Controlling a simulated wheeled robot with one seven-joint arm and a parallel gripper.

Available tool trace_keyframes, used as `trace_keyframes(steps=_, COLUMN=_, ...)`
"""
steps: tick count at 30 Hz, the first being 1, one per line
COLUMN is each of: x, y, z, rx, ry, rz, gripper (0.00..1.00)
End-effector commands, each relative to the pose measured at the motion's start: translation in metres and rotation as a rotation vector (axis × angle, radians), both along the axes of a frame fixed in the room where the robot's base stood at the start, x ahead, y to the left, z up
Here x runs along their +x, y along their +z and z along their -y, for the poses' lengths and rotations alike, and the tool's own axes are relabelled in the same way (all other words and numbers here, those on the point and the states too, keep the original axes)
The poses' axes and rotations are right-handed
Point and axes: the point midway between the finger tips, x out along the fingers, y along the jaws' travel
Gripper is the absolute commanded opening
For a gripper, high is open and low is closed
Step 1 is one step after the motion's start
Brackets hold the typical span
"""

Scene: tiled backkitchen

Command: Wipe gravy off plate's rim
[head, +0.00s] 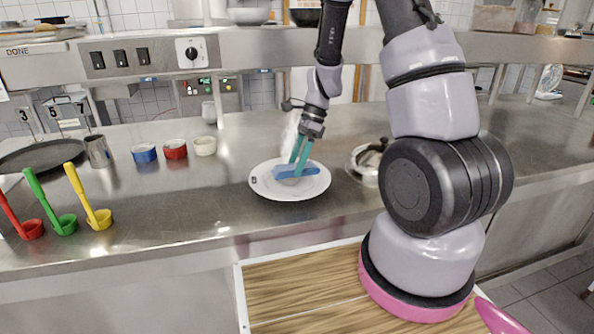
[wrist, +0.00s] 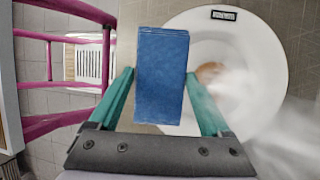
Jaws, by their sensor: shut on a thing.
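A white plate (head: 262,190) lies on the steel counter. It also shows in the wrist view (wrist: 270,60), with a brown patch (wrist: 208,72) near its middle, partly hidden by a whitish haze. A small dark rectangular mark (wrist: 224,15) sits on its rim. I cannot make out gravy on the visible rim. My gripper (head: 300,160), with teal fingers, is shut on a flat blue block (head: 310,171), perhaps a sponge or folded cloth. In the head view it overlaps the plate; I cannot tell whether it touches. The block also shows in the wrist view (wrist: 161,75).
Blue (head: 144,153), red (head: 175,149) and cream (head: 205,145) small pots stand left of the plate. Red, green and yellow ladles (head: 97,218) stand at the front left. A metal pan (head: 358,172) is close to the plate's right.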

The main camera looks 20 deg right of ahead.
Motion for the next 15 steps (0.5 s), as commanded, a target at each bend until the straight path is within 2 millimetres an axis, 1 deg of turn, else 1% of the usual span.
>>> trace_keyframes(steps=11, x=0.0005, y=0.0028, z=-0.0002, rx=0.000, ry=0.000, rz=0.000, gripper=0.37)
trace_keyframes(steps=15, x=0.0023, y=0.0108, z=-0.0004, rx=0.001, ry=0.001, rz=0.003, gripper=0.37)
